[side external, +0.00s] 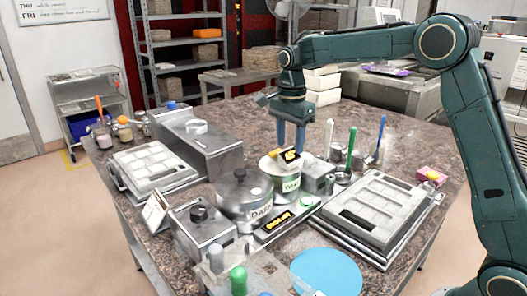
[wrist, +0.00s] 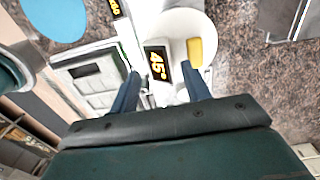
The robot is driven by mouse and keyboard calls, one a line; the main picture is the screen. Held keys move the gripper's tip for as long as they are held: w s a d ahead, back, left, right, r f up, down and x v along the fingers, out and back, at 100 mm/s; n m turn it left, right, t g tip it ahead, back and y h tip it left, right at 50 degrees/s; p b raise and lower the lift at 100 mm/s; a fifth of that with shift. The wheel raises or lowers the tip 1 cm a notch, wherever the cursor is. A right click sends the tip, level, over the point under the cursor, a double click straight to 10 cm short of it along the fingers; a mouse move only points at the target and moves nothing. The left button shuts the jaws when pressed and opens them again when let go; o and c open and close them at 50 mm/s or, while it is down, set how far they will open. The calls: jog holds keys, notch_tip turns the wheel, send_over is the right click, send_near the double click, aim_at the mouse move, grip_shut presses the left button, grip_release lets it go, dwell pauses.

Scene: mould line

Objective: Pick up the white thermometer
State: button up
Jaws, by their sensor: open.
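The clearest match for the white thermometer is a slim white upright stick (side external: 329,136) standing right of my gripper in the side view. I cannot tell for certain that it is the thermometer, and I cannot pick it out clearly in the wrist view. My gripper (side external: 291,147) points down with two blue fingers apart and nothing visibly held. In the wrist view the display (wrist: 157,62) shows between the fingers, beside the round white pot (wrist: 186,25).
Green (side external: 351,143) and blue (side external: 380,135) upright sticks stand right of the white one. A lidded pot labelled dark (side external: 245,196) is left of the white pot. Mould trays (side external: 374,210) and (side external: 152,165) lie on both sides. A blue disc (side external: 326,272) lies in front.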

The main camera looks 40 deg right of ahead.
aim_at(291, 156)
jog(key=shift+s+d+f, duration=0.1)
jog(key=shift+s+f, duration=0.05)
jog(key=shift+f, duration=2.15)
jog(key=shift+c, duration=0.5)
jog(key=c, duration=0.7)
jog(key=shift+c, duration=0.2)
jog(key=shift+r, duration=0.1)
notch_tip(291, 156, up, 20)
